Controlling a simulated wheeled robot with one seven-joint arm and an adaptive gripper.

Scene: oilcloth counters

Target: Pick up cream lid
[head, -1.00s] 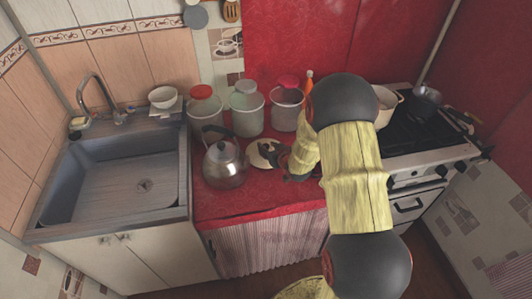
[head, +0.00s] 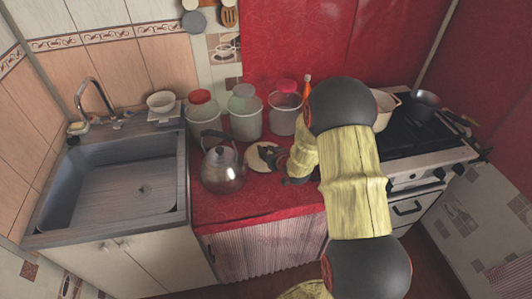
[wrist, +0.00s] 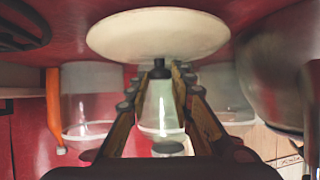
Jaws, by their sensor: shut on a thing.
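The cream lid (head: 254,160) is a pale round disc on the red counter, right of the kettle. I cannot tell whether the lid is clear of the counter.
A metal kettle (head: 222,169) stands close left of the lid. Several glass canisters, one with a red lid (head: 201,97), stand in a row behind it. An orange bottle (head: 306,89) is at the back. The sink (head: 112,185) is left, the stove (head: 425,135) right.

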